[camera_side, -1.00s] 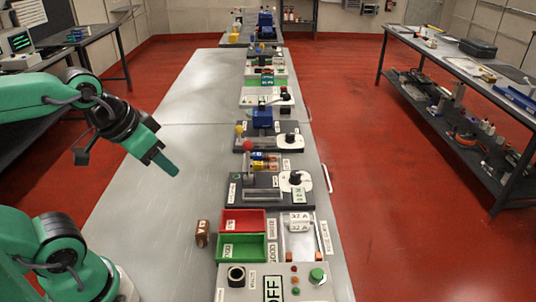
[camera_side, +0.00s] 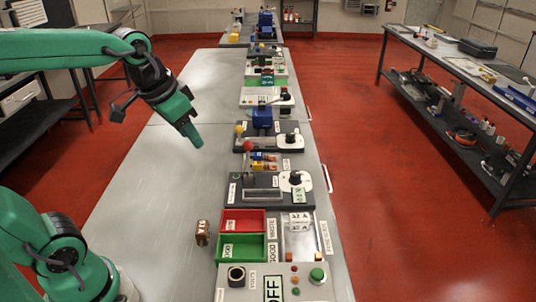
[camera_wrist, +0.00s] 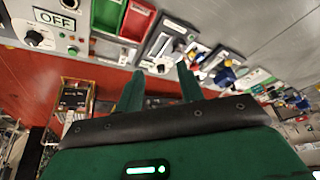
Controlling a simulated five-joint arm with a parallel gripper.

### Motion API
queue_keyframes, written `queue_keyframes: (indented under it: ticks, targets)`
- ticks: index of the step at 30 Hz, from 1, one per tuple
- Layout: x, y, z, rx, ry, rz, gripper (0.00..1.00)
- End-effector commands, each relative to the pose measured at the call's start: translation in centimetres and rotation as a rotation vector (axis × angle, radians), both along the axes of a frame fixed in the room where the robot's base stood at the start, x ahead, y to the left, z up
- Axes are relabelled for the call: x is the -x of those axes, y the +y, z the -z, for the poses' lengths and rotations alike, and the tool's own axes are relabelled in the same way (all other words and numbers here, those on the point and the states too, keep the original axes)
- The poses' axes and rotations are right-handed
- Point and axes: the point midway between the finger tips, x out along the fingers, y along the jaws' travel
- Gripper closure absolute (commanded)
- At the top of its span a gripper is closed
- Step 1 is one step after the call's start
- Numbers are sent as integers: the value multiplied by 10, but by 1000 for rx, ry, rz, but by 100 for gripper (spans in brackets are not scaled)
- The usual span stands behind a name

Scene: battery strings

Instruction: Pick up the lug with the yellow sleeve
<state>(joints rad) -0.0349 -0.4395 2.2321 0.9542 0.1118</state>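My gripper (camera_side: 195,139) hangs in the air to the left of these pieces, above the bare bench. In the wrist view the two green fingers of my gripper (camera_wrist: 158,82) stand apart with nothing seen between them.
A lever with a red knob (camera_side: 248,145) and one with a yellow knob (camera_side: 239,130) stand up nearby. A red bin (camera_side: 236,228) and a green bin (camera_side: 236,258) are nearer. A brown block (camera_side: 202,233) lies left of them. The bench's left side (camera_side: 165,200) is largely clear.

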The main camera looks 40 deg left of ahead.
Motion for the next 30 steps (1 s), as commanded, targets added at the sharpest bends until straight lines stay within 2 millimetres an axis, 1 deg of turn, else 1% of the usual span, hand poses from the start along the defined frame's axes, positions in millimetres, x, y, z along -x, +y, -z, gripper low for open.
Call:
queue_keyframes:
  ticks: [1,7,16,23,30]
  targets:
    - [-11,2,-1,-4,15,6,62]
    - [-50,9,-3,-21,62,40,62]
    - [-111,23,8,-40,133,93,62]
    - [-155,36,27,-50,188,134,62]
    - [-199,50,57,-56,244,179,62]
